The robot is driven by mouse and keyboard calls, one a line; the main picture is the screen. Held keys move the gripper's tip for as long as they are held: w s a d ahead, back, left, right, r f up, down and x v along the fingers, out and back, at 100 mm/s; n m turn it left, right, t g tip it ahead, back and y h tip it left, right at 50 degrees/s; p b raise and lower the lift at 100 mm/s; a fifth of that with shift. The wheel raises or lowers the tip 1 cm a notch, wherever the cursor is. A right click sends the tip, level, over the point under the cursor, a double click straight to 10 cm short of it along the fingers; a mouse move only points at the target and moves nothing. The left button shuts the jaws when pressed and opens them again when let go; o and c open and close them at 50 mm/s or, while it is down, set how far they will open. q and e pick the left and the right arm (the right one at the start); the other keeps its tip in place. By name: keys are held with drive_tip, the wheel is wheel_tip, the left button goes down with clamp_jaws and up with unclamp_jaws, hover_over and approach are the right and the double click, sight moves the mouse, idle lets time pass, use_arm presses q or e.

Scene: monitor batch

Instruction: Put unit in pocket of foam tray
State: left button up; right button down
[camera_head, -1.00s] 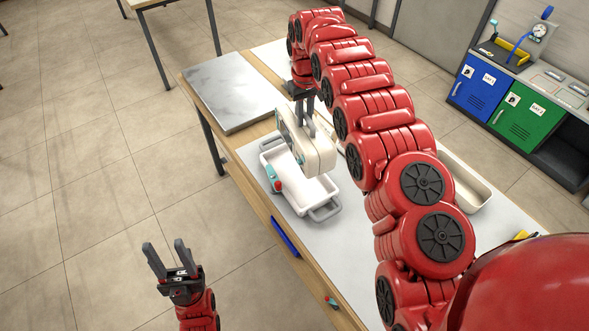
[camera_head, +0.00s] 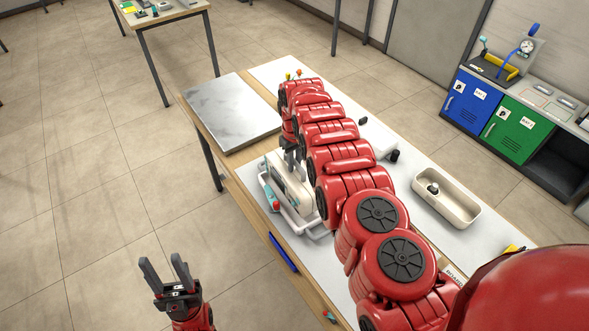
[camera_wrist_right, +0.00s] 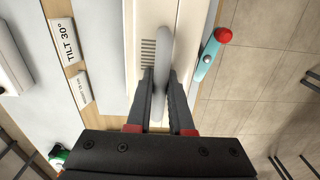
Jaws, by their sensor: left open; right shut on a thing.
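The cream unit (camera_head: 291,188) hangs upright from my right gripper (camera_head: 291,153) at the white tray (camera_head: 318,233) with grey handles. Its lower part overlaps the tray and hides most of the inside; I cannot tell whether it touches the bottom or sits in a pocket. In the right wrist view the gripper (camera_wrist_right: 160,92) is shut on the grey handle (camera_wrist_right: 163,50) of the unit, whose slotted cream top (camera_wrist_right: 140,20) shows. My left gripper (camera_head: 165,272) is open and empty over the floor, left of the table.
A teal stick with a red end (camera_wrist_right: 212,55) lies beside the unit. A grey metal plate (camera_head: 232,103) covers the table's far left corner. A cream bin (camera_head: 446,203) holding a dark item stands to the right. A blue object (camera_head: 283,252) is at the front edge.

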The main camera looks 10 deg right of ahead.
sight(295, 170)
drive_tip(key=shift+f, duration=0.45)
drive_tip(key=shift+f+b, duration=0.95)
drive_tip(key=shift+f, duration=0.35)
drive_tip(key=shift+f, duration=0.15)
drive_tip(key=c, duration=0.8)
unclamp_jaws()
drive_tip(key=shift+s, duration=0.1)
